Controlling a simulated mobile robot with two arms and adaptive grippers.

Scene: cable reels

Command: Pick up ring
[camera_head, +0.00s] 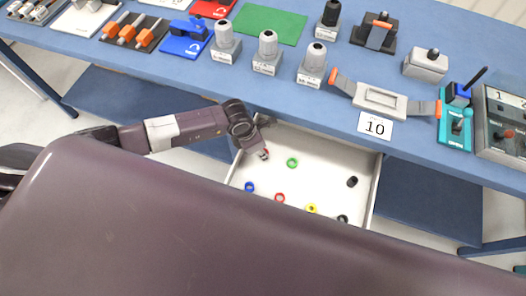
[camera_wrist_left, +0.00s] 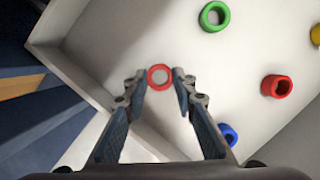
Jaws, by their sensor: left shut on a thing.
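A red ring (camera_wrist_left: 159,67) sits between the fingertips of my left gripper (camera_wrist_left: 159,80), which is shut on it. In the head view my left gripper (camera_head: 262,154) hangs over the left part of an open white drawer, with a bit of red at its tip. Other rings lie on the drawer floor: green (camera_head: 292,162), blue (camera_head: 249,187), red (camera_head: 280,197) and yellow (camera_head: 311,208). In the wrist view the green ring (camera_wrist_left: 214,16) and another red ring (camera_wrist_left: 276,86) lie apart from the fingers. My right gripper is not in view.
The drawer (camera_head: 331,166) is pulled out below a blue table (camera_head: 300,112) holding several devices, including a unit beside a card marked 10 (camera_head: 375,126). Black pieces (camera_head: 352,181) lie at the drawer's right. Its left wall (camera_wrist_left: 75,68) is close to my left fingers.

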